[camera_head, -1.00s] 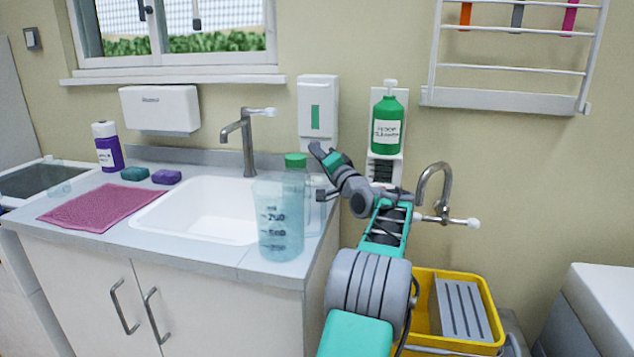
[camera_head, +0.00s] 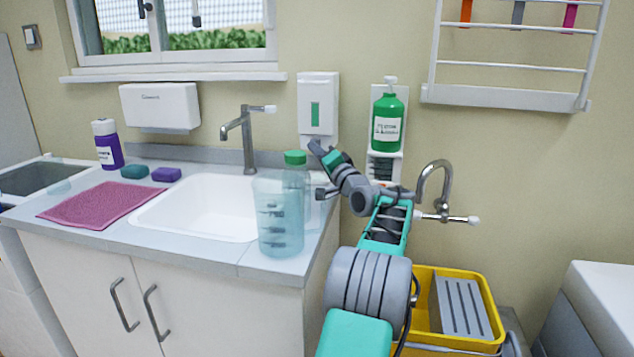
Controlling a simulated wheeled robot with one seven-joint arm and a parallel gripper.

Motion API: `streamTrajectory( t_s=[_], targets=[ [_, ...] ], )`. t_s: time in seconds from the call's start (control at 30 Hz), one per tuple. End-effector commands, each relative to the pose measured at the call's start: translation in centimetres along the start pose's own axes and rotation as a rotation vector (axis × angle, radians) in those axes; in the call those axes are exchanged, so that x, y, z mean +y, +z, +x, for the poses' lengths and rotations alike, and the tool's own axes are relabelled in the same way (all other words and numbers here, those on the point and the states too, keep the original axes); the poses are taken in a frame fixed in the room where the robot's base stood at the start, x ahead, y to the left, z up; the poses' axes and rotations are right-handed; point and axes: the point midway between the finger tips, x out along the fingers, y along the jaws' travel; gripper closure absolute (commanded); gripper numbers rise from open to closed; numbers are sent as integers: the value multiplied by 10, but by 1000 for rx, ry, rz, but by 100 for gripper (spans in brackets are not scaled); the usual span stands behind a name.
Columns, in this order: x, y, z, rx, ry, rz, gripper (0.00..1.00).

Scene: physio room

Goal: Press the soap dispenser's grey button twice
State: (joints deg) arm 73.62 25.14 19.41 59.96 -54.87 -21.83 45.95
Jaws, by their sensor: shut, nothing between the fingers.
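The soap dispenser (camera_head: 318,98) is a white wall unit with a green strip on its front, right of the sink tap. My gripper (camera_head: 314,146) is shut and empty. It is at the dispenser's lower end, and its tip overlaps the bottom of the unit in the picture. I cannot tell whether it touches. The grey button is not clearly seen; my gripper may be hiding it.
A clear blue jug (camera_head: 279,215) and a green-capped bottle (camera_head: 296,160) stand on the counter below my gripper. A green pump bottle (camera_head: 388,120) hangs just to the right.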

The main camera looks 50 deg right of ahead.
Motion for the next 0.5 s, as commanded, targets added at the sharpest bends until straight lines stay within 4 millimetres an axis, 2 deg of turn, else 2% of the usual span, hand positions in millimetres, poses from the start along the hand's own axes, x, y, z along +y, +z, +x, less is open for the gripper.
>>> streamTrajectory(
  t_s=[0.17, 0.5],
  targets=[
    [-2, 3, -3, 0, -1, -1, 100],
    [-20, 24, -31, 0, -2, -2, 100]
  ],
)
